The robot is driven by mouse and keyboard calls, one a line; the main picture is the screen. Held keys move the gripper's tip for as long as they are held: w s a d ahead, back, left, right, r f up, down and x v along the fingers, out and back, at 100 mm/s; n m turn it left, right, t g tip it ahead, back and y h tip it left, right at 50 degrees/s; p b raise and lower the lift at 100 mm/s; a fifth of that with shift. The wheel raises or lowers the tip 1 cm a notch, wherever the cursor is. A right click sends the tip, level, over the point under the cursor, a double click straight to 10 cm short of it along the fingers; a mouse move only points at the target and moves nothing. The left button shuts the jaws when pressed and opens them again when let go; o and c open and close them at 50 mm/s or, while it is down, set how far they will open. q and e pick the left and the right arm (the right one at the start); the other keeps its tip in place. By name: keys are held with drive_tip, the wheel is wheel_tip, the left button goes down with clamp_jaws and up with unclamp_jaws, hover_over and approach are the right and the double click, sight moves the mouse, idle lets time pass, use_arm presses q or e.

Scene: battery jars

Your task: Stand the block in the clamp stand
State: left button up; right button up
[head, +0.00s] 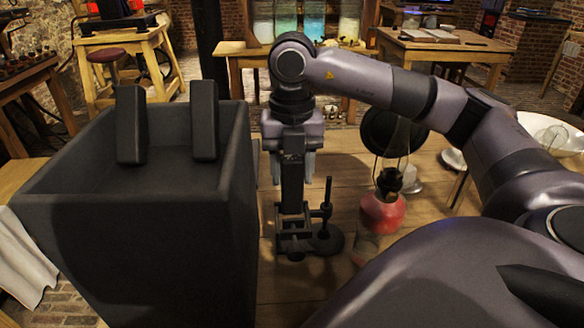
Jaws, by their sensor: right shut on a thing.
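My right gripper (290,172) points straight down over the table, its light grey fingers on either side of a dark upright block (292,188). It is shut on the block. The dark clamp stand (327,239) is on the table below and just right, with a round base and a thin upright rod. Its square clamp frame (293,243) is at the block's lower end. I cannot tell whether the block is inside the frame or just above or behind it. My left gripper is not in view.
A large dark open-topped box (150,240) fills the left, with two dark slabs (131,124) upright at it. A red oil lamp (382,212) stands right of the clamp stand. A white bowl (550,132) is at far right. Bare wooden tabletop (350,165) lies behind the stand.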

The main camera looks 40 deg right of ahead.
sight(292, 201)
idle(0.7)
use_arm(q)
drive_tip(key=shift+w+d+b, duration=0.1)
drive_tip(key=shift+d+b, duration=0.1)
drive_tip(key=shift+b, duration=0.1)
use_arm(e)
drive_tip(key=shift+f, duration=0.3)
drive_tip(key=shift+f, duration=0.15)
use_arm(q)
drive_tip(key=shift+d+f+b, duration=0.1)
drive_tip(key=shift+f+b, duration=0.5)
drive_tip(key=shift+b, duration=0.2)
use_arm(e)
drive_tip(key=shift+f, duration=0.9)
use_arm(q)
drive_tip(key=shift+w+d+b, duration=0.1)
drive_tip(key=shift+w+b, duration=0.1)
drive_tip(key=shift+b, duration=0.2)
use_arm(e)
drive_tip(key=shift+f, duration=0.55)
use_arm(q)
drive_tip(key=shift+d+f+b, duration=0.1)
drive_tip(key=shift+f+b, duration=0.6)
drive_tip(key=shift+b, duration=0.05)
use_arm(e)
drive_tip(key=shift+f, duration=0.9)
